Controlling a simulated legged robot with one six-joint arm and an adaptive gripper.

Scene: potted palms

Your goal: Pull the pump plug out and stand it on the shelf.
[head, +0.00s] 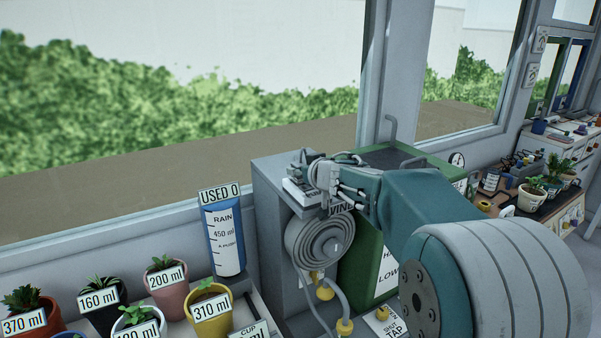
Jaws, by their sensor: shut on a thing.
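My gripper (322,178) is at the top of a grey cabinet (272,210), reached over from the right by my arm. It is shut on the pump plug, which is mostly hidden by the fingers. A small grey part (307,157) shows just behind the fingertips. A white labelled block (297,191) sits on the cabinet top right beside the gripper, its lettering partly covered. I cannot tell whether the plug is still in its socket. I cannot make out which surface is the shelf.
A coiled grey hose (320,240) hangs on the cabinet front. A green tank (372,250) stands close on the right. Left are a rain gauge (224,240) and several labelled potted plants (210,307).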

